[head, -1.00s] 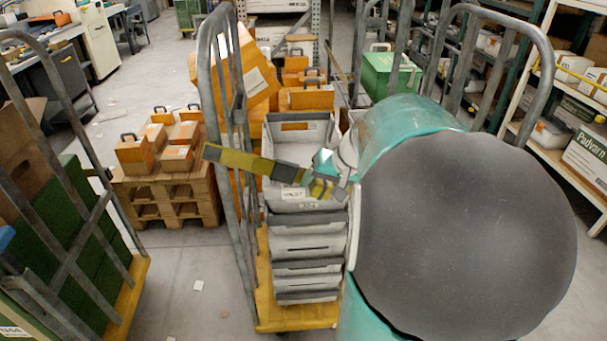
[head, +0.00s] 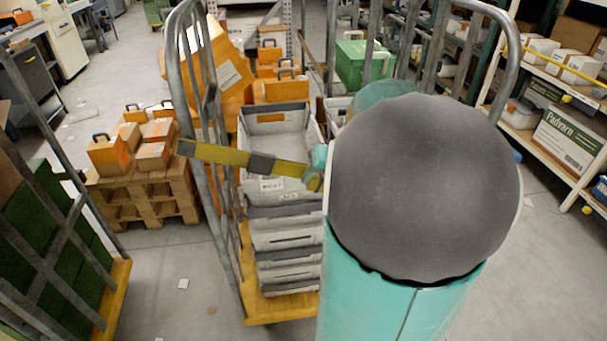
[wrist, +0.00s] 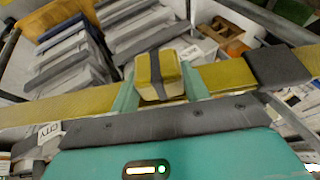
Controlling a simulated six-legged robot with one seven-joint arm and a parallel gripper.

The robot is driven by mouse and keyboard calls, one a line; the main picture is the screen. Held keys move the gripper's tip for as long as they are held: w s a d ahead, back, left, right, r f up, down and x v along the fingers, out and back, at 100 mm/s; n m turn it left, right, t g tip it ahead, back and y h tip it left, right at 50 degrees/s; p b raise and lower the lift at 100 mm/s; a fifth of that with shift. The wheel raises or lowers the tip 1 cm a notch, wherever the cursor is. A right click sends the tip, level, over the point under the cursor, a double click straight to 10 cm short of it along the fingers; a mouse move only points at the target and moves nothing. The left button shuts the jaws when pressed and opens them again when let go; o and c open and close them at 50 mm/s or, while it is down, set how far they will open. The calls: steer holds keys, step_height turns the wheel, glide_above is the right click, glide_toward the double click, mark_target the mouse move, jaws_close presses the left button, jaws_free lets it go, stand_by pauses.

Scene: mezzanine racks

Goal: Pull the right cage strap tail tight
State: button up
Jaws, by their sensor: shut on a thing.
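A yellow strap (head: 217,155) runs across the front of the roll cage from its left post, over a stack of grey totes. A dark grey buckle (head: 261,163) sits on it, and also shows at the right in the wrist view (wrist: 277,67). My gripper (wrist: 158,88) is shut on the strap tail (wrist: 147,74), a yellow end with a dark grey band, between its two teal fingers. The tail is in front of the strap. In the head view my gripper (head: 318,170) is just right of the buckle. My arm hides the strap's right end.
The roll cage has grey tube sides (head: 195,80) and a yellow base (head: 285,308). Another cage (head: 75,240) stands at the left, with a pallet (head: 150,195) of orange cases behind. A rack (head: 560,115) stands at the right.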

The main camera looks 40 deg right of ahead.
steer(key=shift+s+d+f, duration=0.3)
steer(key=shift+s+d, duration=0.05)
steer(key=shift+d, duration=0.2)
steer(key=shift+s+d+f, duration=0.25)
steer(key=shift+s+d, duration=0.1)
steer(key=shift+d, duration=0.15)
steer(key=o, duration=1.4)
steer(key=shift+s+d, duration=0.1)
steer(key=shift+d, duration=0.1)
steer(key=shift+a, duration=0.2)
steer(key=a+v, duration=0.1)
steer(key=v, duration=1.2)
steer(key=shift+d+r, duration=0.45)
